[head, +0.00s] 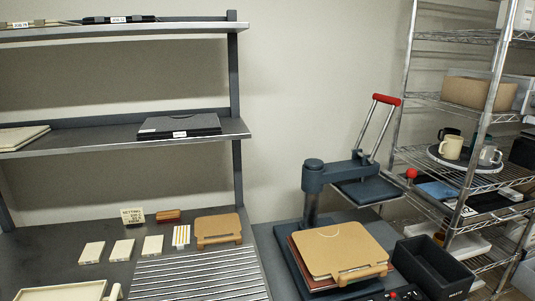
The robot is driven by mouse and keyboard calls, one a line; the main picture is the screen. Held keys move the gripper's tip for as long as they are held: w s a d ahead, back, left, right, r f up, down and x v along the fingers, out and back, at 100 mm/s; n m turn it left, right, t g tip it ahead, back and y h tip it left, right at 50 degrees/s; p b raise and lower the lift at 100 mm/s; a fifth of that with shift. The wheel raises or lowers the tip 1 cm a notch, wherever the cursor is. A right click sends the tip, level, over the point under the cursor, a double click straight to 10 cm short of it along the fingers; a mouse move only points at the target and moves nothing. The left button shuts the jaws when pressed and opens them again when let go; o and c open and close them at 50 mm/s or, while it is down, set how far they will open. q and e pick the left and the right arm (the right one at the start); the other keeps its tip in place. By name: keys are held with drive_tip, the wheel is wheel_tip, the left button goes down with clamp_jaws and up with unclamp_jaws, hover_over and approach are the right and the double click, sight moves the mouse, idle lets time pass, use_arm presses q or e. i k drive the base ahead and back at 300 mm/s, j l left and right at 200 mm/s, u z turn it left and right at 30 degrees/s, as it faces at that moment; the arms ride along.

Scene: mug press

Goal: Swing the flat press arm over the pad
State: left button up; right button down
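The flat press stands on the right part of the bench. Its dark blue post (311,205) rises behind the press base (285,262). The press arm (338,172) points right from the post and carries a flat dark plate (368,191), which is behind and to the right of the pad area, not above it. A lever with a red handle (386,99) stands up from the arm. A tan board with a front handle (340,250) lies on the base over a reddish layer; the pad itself cannot be told apart. Neither gripper is in view.
A black open bin (432,265) stands right of the press. A wire rack (470,105) with mugs on a round tray (462,168) is close behind the arm's right side. A slatted mat (195,275), another tan board (218,229) and cream blocks lie left.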

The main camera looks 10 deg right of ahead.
sight(313, 182)
drive_tip(key=l, duration=1.35)
drive_tip(key=k+l+u, duration=0.1)
drive_tip(key=l, duration=2.6)
drive_tip(key=k+u, duration=0.05)
